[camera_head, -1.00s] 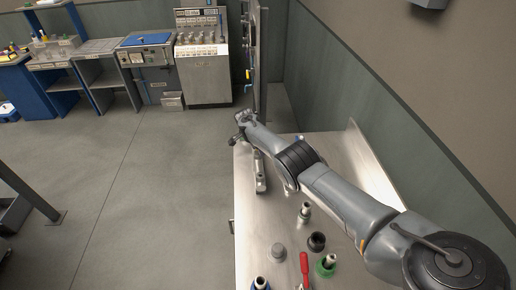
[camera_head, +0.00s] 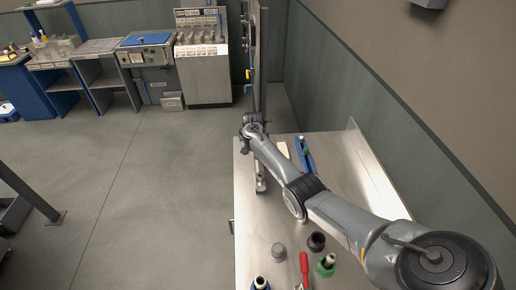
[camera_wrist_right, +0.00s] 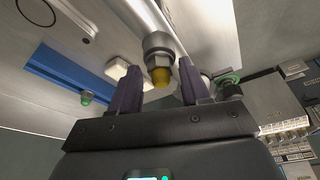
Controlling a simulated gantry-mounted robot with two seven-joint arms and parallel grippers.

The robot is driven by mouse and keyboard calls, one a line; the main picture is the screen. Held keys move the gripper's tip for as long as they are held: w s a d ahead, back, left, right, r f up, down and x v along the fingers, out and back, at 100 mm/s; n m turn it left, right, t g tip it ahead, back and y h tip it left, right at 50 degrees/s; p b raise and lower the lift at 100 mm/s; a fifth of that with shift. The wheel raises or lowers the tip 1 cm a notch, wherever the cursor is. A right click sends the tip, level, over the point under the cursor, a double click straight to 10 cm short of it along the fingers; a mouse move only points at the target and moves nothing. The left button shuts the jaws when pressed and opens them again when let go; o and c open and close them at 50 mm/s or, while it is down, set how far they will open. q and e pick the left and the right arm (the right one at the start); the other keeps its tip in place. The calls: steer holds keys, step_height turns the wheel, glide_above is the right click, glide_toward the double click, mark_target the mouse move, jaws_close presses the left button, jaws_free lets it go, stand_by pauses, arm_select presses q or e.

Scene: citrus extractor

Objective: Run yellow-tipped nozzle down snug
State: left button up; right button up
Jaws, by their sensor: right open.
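The yellow-tipped nozzle (camera_wrist_right: 161,77) shows in the right wrist view, with a metal hex collar above its yellow end. It sticks out from a pale metal part at the top. My right gripper (camera_wrist_right: 158,67) is open, with its two dark fingers on either side of the nozzle. I see gaps between the fingers and the yellow tip, so it is not gripped. In the head view my right arm reaches over the table to its far left corner; the fingers and nozzle cannot be made out there. My left gripper is not in view.
A green-ringed fitting (camera_wrist_right: 229,88) is close to the right finger. A blue strip (camera_wrist_right: 65,75) lies to the left. On the metal table (camera_head: 345,165) stand a green-based fitting (camera_head: 325,266), a black ring (camera_head: 316,241), a grey cap (camera_head: 279,250) and a red-handled tool (camera_head: 304,265).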

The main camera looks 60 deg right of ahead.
steer(key=c, duration=0.6)
steer(key=m, duration=0.2)
steer(key=shift+w+r+m+g, duration=0.1)
steer(key=shift+m+g, duration=0.2)
steer(key=shift+g, duration=0.1)
steer(key=shift+m+g, duration=0.6)
steer(key=shift+m, duration=1.7)
steer(key=o, duration=0.6)
steer(key=shift+a+n, duration=0.1)
steer(key=shift+n, duration=0.2)
